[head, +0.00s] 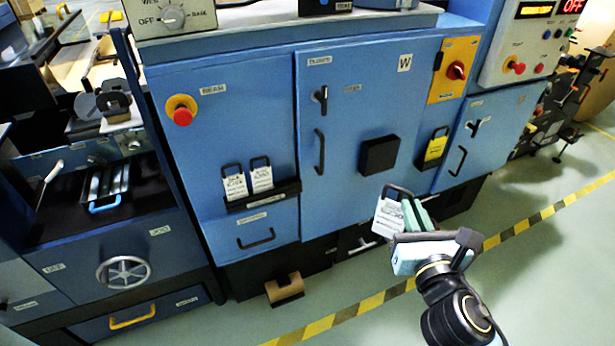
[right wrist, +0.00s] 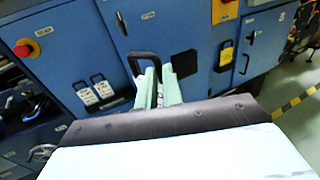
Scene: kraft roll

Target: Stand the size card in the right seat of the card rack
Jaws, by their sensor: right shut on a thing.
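The size card (head: 388,218) is white with dark print and a dark loop handle. My right gripper (head: 412,214) is shut on it and holds it in the air in front of the blue cabinet. In the right wrist view the card's dark handle (right wrist: 146,62) stands up between the green fingers (right wrist: 158,88); most of the card is hidden. The black card rack (head: 264,198) is on the cabinet front, left of the gripper and apart from it. Two white cards (head: 235,187) (head: 261,178) stand in its left and middle parts; its right end looks empty. My left gripper is not in view.
A black box (head: 380,155) sticks out from the cabinet door between rack and yellow tag (head: 435,148). Door handles (head: 319,152) and a drawer handle (head: 256,240) also stand out.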

